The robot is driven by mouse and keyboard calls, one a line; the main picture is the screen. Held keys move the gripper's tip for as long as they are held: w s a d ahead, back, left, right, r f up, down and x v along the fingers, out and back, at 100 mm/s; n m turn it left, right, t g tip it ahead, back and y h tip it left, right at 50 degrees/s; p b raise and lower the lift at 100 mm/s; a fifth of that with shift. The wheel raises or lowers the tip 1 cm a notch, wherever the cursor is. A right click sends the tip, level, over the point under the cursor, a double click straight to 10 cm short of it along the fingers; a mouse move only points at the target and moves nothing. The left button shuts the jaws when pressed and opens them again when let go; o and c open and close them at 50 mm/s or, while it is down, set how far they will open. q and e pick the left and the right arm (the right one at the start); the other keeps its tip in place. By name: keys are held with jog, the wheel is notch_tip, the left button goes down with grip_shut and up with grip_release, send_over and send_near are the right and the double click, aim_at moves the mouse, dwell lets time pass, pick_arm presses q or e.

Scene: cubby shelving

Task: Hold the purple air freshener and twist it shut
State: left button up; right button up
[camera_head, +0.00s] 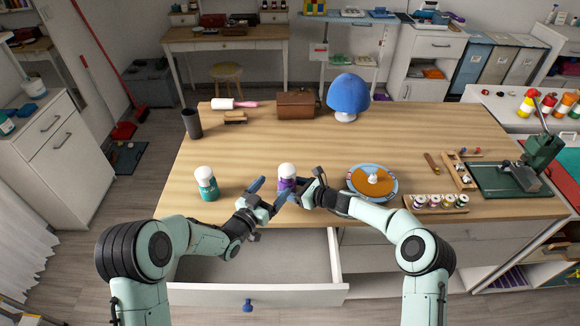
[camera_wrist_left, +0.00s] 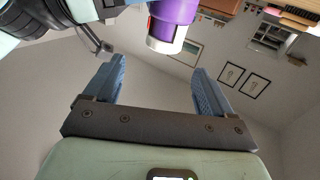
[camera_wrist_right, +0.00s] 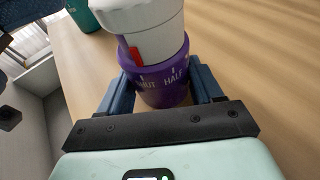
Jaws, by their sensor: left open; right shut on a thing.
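The purple air freshener (camera_head: 287,184) with a white top stands upright near the front edge of the wooden table. In the right wrist view its purple base (camera_wrist_right: 165,87) bears the words "SHUT" and "HALF", and a red mark (camera_wrist_right: 136,56) shows on the white upper part (camera_wrist_right: 150,35). My right gripper (camera_head: 303,190) is shut on the purple base, also between the fingers in the right wrist view (camera_wrist_right: 165,95). My left gripper (camera_head: 268,193) is open and empty, left of the freshener. The left wrist view shows the purple body (camera_wrist_left: 174,22) beyond its open fingers (camera_wrist_left: 160,85), apart from them.
A teal air freshener (camera_head: 208,189) with a white top stands to the left on the table. A blue-rimmed turntable (camera_head: 354,186) and a rack of small jars (camera_head: 411,203) are at the right. An open drawer (camera_head: 335,270) juts out below the table's front edge.

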aim_at(290, 165)
pick_arm(q)
jog(key=shift+y, duration=0.5)
jog(key=x, duration=1.1)
jog(key=shift+w+f, duration=0.1)
jog(key=shift+w, duration=0.15)
